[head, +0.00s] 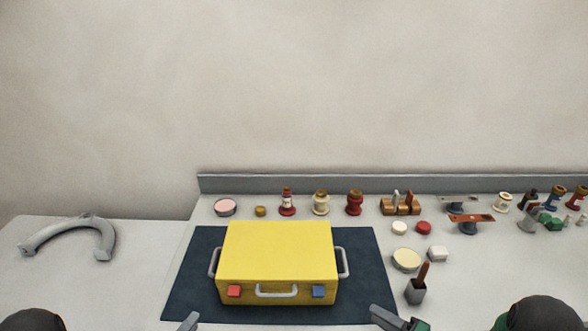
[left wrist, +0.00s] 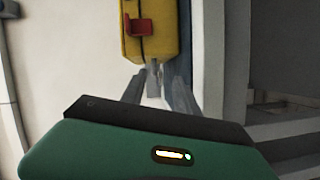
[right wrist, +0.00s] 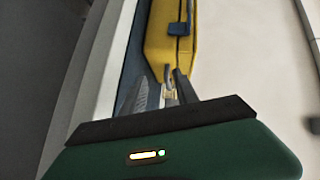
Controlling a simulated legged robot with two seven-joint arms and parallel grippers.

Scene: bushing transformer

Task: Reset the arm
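A yellow case (head: 278,255) with a closed lid sits on a dark blue mat (head: 190,270) in the head view. It has a red latch (head: 233,291), a blue latch (head: 318,291), a grey front handle (head: 276,293) and grey side handles. My left gripper (head: 188,322) and my right gripper (head: 384,316) show only partly at the bottom edge, in front of the case and apart from it. In the left wrist view the left fingers (left wrist: 156,88) are spread and empty. In the right wrist view the right fingers (right wrist: 162,90) are spread and empty.
A grey curved handle-like part (head: 72,236) lies on the left table. Several bobbins and pots stand behind the case, including a red one (head: 355,202). A dark cup with a brush (head: 415,290) and a cream round tin (head: 406,259) stand right of the mat. A wall closes the back.

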